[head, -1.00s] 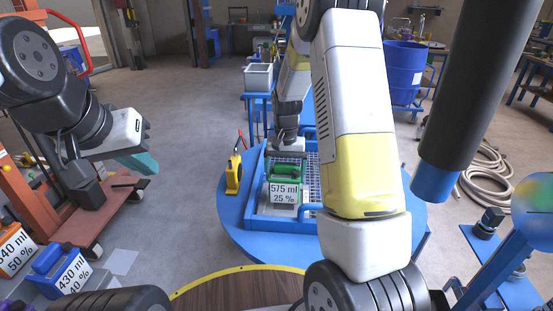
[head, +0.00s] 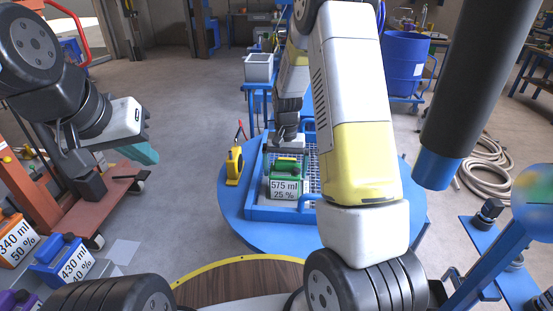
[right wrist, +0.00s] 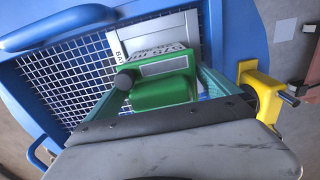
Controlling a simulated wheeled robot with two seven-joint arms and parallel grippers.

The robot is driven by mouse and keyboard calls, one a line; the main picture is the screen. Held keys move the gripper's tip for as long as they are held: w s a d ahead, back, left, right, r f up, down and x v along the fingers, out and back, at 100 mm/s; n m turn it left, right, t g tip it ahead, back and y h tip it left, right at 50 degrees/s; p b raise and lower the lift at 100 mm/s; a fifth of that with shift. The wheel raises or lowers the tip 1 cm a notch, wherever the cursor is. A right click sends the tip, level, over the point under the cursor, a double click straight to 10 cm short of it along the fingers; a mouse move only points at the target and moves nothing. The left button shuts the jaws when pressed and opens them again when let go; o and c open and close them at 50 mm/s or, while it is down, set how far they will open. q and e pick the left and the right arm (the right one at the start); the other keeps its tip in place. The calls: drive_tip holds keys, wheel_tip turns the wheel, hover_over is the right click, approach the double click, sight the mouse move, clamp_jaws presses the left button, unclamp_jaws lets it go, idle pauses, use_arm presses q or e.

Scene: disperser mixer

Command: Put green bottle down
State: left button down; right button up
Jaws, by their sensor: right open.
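The green bottle (head: 286,182), labelled 575 ml 25 %, stands in a blue tray with a metal grid (head: 250,210) on a round blue table. The right wrist view shows the bottle (right wrist: 165,85) from above, with its dark cap and a white label. My right gripper (right wrist: 163,92) is open, with its teal fingers on either side of the bottle's green top. In the head view the right gripper (head: 289,150) is just behind and above the bottle, its fingers mostly hidden. My left gripper (head: 147,153) hangs away to the left with a teal finger showing.
A yellow tool (head: 234,166) stands on the blue table left of the tray; it also shows in the right wrist view (right wrist: 262,95). A blue 430 ml bottle (head: 64,260) and an orange 340 ml bottle (head: 14,240) are at lower left. A dark cylinder (head: 470,90) hangs at right.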

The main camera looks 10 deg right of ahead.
wheel_tip(320, 180, up, 12)
drive_tip(key=shift+f, duration=0.15)
idle(0.3)
